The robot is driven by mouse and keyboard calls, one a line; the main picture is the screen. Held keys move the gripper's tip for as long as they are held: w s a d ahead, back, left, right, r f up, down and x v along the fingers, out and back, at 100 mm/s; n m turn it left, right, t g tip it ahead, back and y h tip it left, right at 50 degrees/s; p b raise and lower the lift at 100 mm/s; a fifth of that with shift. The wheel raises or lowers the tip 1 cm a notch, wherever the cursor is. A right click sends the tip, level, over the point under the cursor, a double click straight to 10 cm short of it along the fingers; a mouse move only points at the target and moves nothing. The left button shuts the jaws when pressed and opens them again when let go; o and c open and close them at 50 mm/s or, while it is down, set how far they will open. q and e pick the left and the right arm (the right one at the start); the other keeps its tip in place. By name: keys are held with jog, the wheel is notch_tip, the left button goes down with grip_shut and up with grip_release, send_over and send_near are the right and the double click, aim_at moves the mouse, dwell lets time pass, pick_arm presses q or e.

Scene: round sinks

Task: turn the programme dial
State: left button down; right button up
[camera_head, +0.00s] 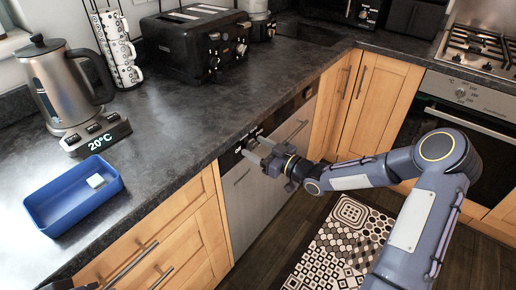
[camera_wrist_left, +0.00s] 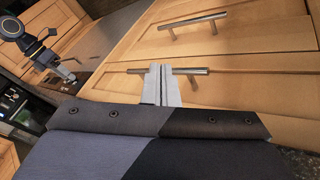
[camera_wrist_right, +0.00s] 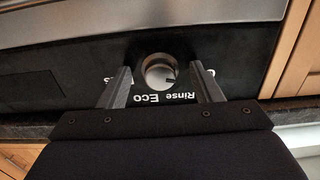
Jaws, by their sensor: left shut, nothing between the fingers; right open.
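The programme dial (camera_wrist_right: 154,71) is a round silver knob with a dark mark, on a black panel with upside-down "Rinse" and "Eco" lettering in the right wrist view. My right gripper (camera_wrist_right: 161,70) is open, with one finger on each side of the dial and gaps to it; contact cannot be told. In the head view my right gripper (camera_head: 258,150) is at the control panel of the silver dishwasher (camera_head: 246,200), and the dial itself is hard to make out. My left gripper (camera_wrist_left: 163,85) is shut and empty in front of wooden drawers.
Drawer handles (camera_wrist_left: 195,19) are close to my left gripper. The dark worktop (camera_head: 200,125) overhangs the dishwasher. On it are a kettle (camera_head: 65,85), a blue tray (camera_head: 72,205) with a small pale block, and a black toaster (camera_head: 190,45). A patterned mat (camera_head: 335,245) lies on the floor.

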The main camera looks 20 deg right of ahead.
jog(key=c, duration=1)
jog(key=m+p, duration=0.1)
jog(key=m, duration=0.3)
jog(key=shift+m, duration=0.4)
jog(key=m+p, duration=0.2)
jog(key=m, duration=0.3)
jog(key=shift+m, duration=0.3)
jog(key=m+p, duration=0.1)
jog(key=m, duration=0.4)
jog(key=shift+m+p, duration=0.45)
jog(key=shift+m, duration=1.75)
